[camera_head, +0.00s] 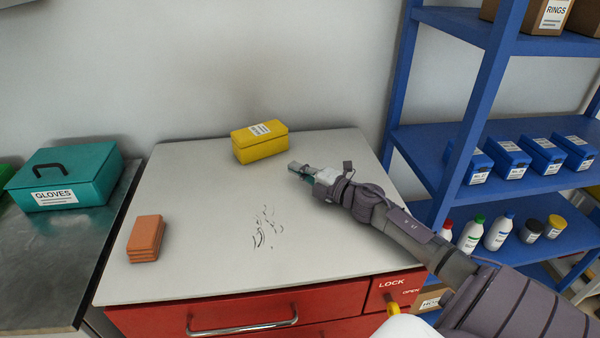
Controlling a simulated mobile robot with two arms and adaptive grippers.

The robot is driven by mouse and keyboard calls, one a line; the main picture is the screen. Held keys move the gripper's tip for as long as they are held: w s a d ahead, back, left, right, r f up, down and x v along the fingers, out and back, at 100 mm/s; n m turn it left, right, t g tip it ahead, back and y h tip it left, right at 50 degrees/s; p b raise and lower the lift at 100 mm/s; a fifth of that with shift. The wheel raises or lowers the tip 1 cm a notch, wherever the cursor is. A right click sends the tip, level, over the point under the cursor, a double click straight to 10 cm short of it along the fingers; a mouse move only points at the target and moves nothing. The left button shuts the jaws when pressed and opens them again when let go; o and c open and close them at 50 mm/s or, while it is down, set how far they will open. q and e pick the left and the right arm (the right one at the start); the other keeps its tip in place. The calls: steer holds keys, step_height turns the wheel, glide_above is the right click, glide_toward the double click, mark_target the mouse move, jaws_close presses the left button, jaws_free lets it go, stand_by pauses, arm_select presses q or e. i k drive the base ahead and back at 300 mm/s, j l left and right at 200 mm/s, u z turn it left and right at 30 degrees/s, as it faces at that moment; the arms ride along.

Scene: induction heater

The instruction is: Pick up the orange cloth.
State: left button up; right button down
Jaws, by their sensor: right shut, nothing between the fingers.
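The orange cloth (146,238) lies folded in a small stack on the left part of the light grey cabinet top (200,190). My right gripper (293,168) is over the middle right of the same top, its arm coming in from the lower right. It is shut and empty, well to the right of the cloth and near the yellow box. My left gripper is not in view.
A closed yellow box (260,146) stands at the back of the top. Dark shavings (266,228) lie in the middle. A teal gloves box (68,180) sits on the metal bench at left. A blue shelf (420,150) with bottles and boxes stands at right. Red drawers (160,320) are below.

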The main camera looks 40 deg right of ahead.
mark_target(144, 245)
steer(key=k+l, duration=0.15)
steer(key=k, duration=0.35)
steer(key=k+l, duration=0.15)
steer(key=k, duration=0.35)
steer(key=k+l, duration=0.15)
steer(key=k, duration=0.3)
